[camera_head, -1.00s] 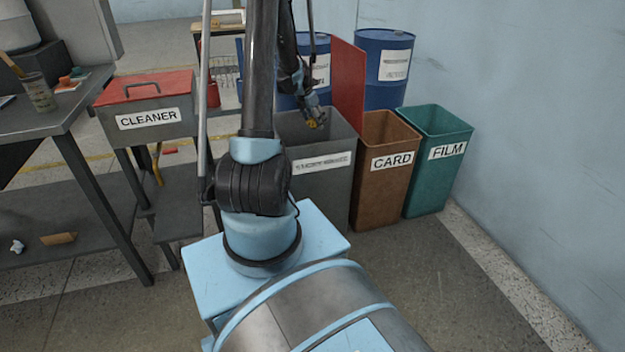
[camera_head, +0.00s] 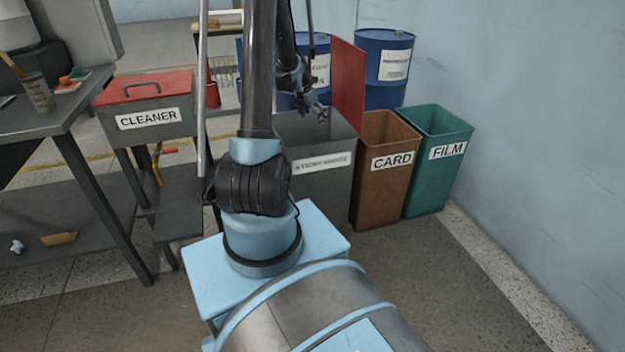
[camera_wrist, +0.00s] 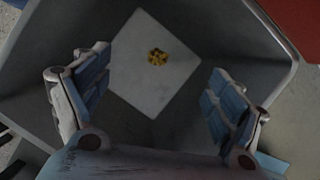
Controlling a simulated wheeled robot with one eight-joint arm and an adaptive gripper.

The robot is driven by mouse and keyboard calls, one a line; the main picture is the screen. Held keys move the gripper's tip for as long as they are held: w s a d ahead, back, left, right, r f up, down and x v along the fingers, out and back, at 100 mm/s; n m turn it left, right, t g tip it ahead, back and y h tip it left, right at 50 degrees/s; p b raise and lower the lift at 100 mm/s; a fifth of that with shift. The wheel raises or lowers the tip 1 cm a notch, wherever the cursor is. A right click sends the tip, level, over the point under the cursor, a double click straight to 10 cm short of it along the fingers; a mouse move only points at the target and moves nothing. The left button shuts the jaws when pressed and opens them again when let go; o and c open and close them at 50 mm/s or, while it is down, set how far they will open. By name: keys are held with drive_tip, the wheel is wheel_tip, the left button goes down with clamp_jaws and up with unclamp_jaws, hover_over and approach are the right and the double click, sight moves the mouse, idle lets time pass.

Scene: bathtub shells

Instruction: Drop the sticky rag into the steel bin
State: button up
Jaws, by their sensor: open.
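The steel bin (camera_head: 335,186) is the grey open bin with a white label, left of the brown bin in the head view. In the wrist view I look down into it past its grey wall (camera_wrist: 205,32). My gripper (camera_head: 322,116) is over the bin's mouth. In the wrist view my gripper (camera_wrist: 155,105) has its two blue-padded fingers wide apart with nothing between them. The rag is hidden in the head view.
A brown CARD bin (camera_head: 383,185) and a green FILM bin (camera_head: 432,172) stand to the right. A red panel (camera_head: 347,85) and blue drums (camera_head: 382,65) stand behind. The CLEANER box (camera_head: 150,105) and a workbench (camera_head: 40,122) are at left.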

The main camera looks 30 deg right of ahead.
drive_tip(key=w+v, duration=0.1)
drive_tip(key=v, duration=0.9)
drive_tip(key=shift+s+r, duration=0.2)
drive_tip(key=shift+s, duration=0.25)
drive_tip(key=shift+a, duration=0.15)
